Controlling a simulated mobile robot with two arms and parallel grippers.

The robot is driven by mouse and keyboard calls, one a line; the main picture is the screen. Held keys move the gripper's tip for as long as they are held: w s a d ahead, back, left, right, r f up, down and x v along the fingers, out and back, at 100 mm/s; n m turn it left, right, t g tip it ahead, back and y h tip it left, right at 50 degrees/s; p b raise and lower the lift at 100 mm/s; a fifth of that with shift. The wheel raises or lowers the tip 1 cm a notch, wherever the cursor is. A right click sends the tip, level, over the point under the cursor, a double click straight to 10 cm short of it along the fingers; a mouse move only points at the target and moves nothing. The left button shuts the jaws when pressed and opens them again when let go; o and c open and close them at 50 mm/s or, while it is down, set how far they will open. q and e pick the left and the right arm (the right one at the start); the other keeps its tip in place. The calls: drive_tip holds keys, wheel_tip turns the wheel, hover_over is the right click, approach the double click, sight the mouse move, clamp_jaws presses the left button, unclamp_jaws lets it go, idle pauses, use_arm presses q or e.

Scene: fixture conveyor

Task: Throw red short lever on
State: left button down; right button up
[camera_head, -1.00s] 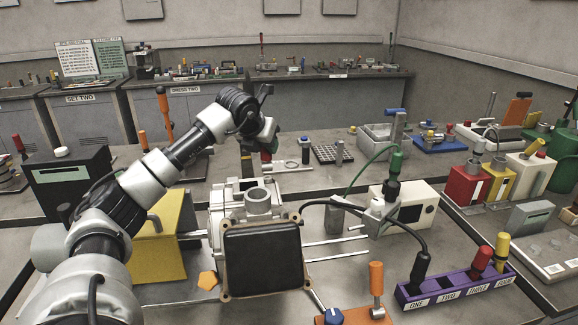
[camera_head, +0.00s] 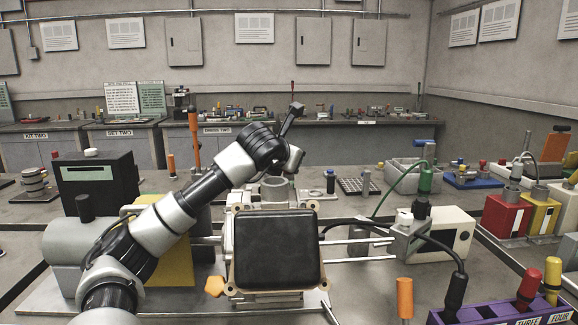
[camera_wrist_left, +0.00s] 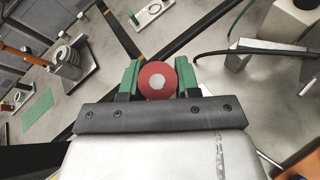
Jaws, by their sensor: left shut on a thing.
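In the left wrist view, a round red knob with a pale disc on its end (camera_wrist_left: 157,80) sits between the green-padded fingers of my left gripper (camera_wrist_left: 158,72). The fingers are shut on it, one on each side. I see the knob end-on, so its shaft and its angle are hidden. In the head view, my left wrist (camera_head: 292,158) is above and behind the machine with the dark square cover (camera_head: 275,250). The fingers and knob cannot be made out there. My right gripper is in neither view.
A tall orange-handled lever (camera_head: 194,128) stands left of my wrist. A white box with a green-handled plug and cables (camera_head: 455,232) stands to the right. A purple numbered block (camera_head: 490,314) with red and yellow handles is at front right.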

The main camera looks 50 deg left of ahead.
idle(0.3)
use_arm(q)
drive_tip(key=c, duration=0.9)
unclamp_jaws()
drive_tip(key=shift+o, duration=0.5)
drive_tip(key=shift+s, duration=0.1)
drive_tip(key=shift+s+d+r, duration=0.1)
drive_tip(key=shift+s+d, duration=0.05)
drive_tip(key=shift+s, duration=0.05)
drive_tip(key=b+v, duration=0.1)
drive_tip(key=v, duration=0.8)
drive_tip(key=shift+b, duration=0.35)
drive_tip(key=shift+s+d+r, duration=0.2)
drive_tip(key=shift+s+d, duration=0.1)
drive_tip(key=shift+s, duration=0.2)
